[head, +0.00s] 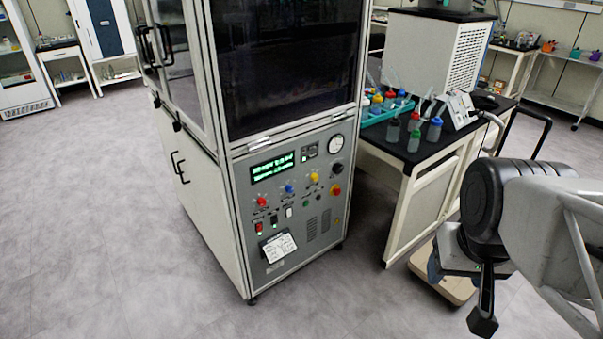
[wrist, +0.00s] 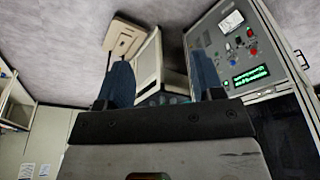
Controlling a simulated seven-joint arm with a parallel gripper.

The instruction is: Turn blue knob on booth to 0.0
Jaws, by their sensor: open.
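The blue knob (head: 289,188) is on the grey control panel (head: 318,220) at the front of the booth (head: 232,145), between a red knob (head: 262,201) and a yellow knob (head: 314,177). Its pointer setting is too small to read. My gripper (head: 459,293) is at the lower right in the head view, well apart from the panel. In the wrist view my gripper (wrist: 162,85) is open and empty, with its two bluish fingers spread.
A lit green display (head: 272,167) is above the knobs, and a gauge (head: 336,144) is at the panel's upper right. A black-topped table (head: 405,152) with several capped bottles stands right of the booth. A low cart (head: 450,280) is beside my gripper. Floor before the panel is clear.

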